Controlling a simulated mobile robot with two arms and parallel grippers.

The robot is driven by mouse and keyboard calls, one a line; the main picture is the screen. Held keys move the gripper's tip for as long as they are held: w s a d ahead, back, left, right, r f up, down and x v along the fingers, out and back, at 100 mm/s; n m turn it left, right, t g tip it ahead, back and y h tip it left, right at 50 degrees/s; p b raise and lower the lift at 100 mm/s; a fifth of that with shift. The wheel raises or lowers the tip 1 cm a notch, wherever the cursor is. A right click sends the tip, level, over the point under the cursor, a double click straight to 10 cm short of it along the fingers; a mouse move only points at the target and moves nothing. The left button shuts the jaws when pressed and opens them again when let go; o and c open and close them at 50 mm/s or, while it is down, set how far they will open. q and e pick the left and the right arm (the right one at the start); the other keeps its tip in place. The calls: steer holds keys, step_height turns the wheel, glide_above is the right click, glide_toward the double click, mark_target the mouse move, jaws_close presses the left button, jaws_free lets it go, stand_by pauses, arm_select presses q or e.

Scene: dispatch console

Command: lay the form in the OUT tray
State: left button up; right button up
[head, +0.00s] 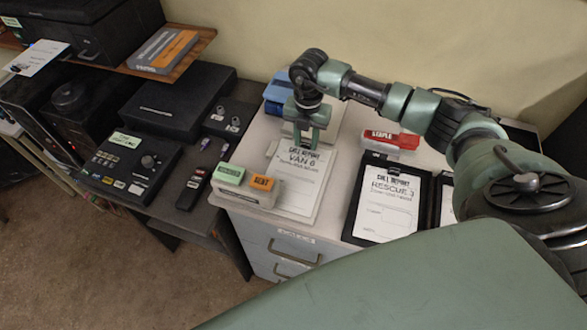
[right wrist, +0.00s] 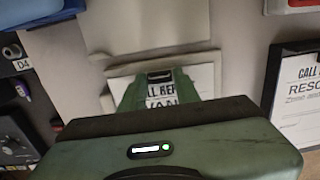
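A white form headed CALL REPORT VAN 6 (head: 299,176) lies on a pale board or stack on the cabinet top. It also shows in the right wrist view (right wrist: 204,76). My right gripper (head: 302,140) points down over the form's top edge; its green fingers stand apart with a small dark clip-like part between them in the right wrist view (right wrist: 160,92). I see no firm grip. A second form, CALL REPORT RESCUE 3 (head: 388,207), lies in a black holder at right. I cannot make out a tray marked OUT. My left gripper is not in view.
A pale holder with a green block (head: 230,173) and an orange block (head: 262,184) stands left of the VAN 6 form. A red stapler box (head: 391,139) and a blue object (head: 279,90) lie behind. A dark desk with a control box (head: 131,165) is at left.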

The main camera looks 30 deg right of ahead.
mark_target(332, 155)
jaws_close()
steer(key=shift+r, duration=0.1)
steer(key=shift+s+d+p, duration=0.45)
steer(key=shift+s+d, duration=0.4)
steer(key=shift+s, duration=0.1)
steer(key=shift+s+d+p, duration=0.45)
steer(key=shift+s+d, duration=1.2)
steer(key=shift+s, duration=0.3)
steer(key=shift+r, duration=0.1)
step_height(332, 155, up, 7)
steer(key=p, duration=0.5)
steer(key=shift+r, duration=0.15)
